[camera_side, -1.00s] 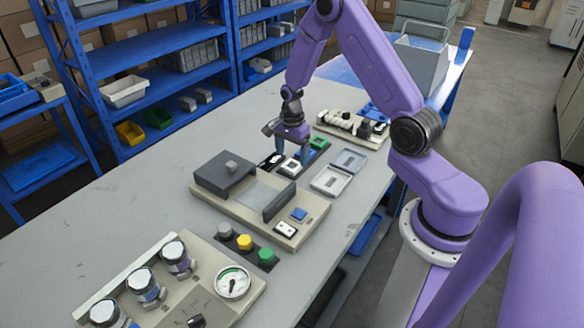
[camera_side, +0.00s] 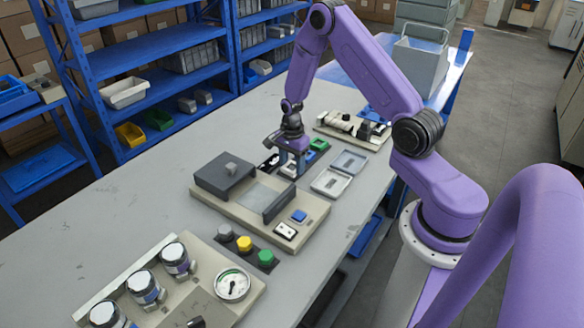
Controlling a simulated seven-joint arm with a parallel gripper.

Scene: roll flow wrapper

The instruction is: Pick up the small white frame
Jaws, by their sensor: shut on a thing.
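The small white frame (camera_side: 289,171) is on the grey table, in a row between a black piece (camera_side: 269,161) and a green frame (camera_side: 319,144). My gripper (camera_side: 291,168) points down and is lowered onto the white frame, shut on it. The fingers and wrist cover much of the frame. I cannot tell whether it is clear of its support.
The wrapper machine (camera_side: 225,202) with its dark cover stands close in front. Two shallow grey trays (camera_side: 331,182) lie to the right. A roller unit (camera_side: 352,127) is behind. A gauge panel (camera_side: 205,300) fills the near end. The table's left side is clear.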

